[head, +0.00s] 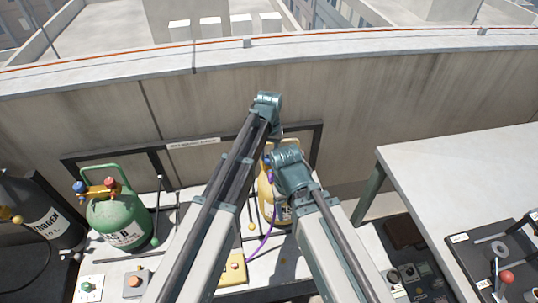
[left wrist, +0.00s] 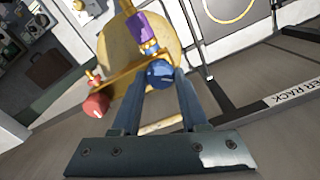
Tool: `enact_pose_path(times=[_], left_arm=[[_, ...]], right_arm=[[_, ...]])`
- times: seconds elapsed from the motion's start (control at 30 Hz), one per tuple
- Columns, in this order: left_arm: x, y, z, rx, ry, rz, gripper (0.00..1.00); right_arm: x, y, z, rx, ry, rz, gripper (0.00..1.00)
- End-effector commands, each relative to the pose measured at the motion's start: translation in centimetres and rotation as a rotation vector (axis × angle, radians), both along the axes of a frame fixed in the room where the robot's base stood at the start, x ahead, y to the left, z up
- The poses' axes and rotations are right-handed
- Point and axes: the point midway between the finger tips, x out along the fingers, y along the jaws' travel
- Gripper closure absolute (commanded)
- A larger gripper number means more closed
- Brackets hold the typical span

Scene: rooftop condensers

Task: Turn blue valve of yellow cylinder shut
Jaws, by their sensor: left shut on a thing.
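The yellow cylinder (head: 266,202) stands on the work surface by the wall, partly hidden behind my arm links. In the left wrist view its yellow body (left wrist: 115,45) is below a brass bar with a blue valve (left wrist: 160,73) and a red valve (left wrist: 96,106). My left gripper (left wrist: 160,78) is shut on the blue valve, with one finger on each side of it. In the head view the grip is hidden behind my arm. My right gripper cannot be made out in either view.
A green cylinder (head: 118,220) with red and blue valves stands at left, beside a dark nitrogen cylinder (head: 45,215). A purple hose (head: 263,243) runs by the yellow cylinder. A yellow box (head: 233,270) lies in front. A grey table (head: 470,180) fills the right. The wall (head: 400,110) closes the back.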

Motion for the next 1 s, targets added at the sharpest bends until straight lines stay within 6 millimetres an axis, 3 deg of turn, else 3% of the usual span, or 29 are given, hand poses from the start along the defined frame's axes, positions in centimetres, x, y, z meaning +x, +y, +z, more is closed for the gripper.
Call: enact_pose_path(times=[0.6,1.0], left_arm=[[-0.02,-0.03,0.0,0.0,0.0,-0.576,1.0],[-0.02,-0.05,0.0,0.0,0.0,-0.837,1.0]], right_arm=[[0.0,0.0,0.0,0.0,0.0,0.0,0.33],[0.0,0.0,0.0,0.0,0.0,0.0,0.33]])
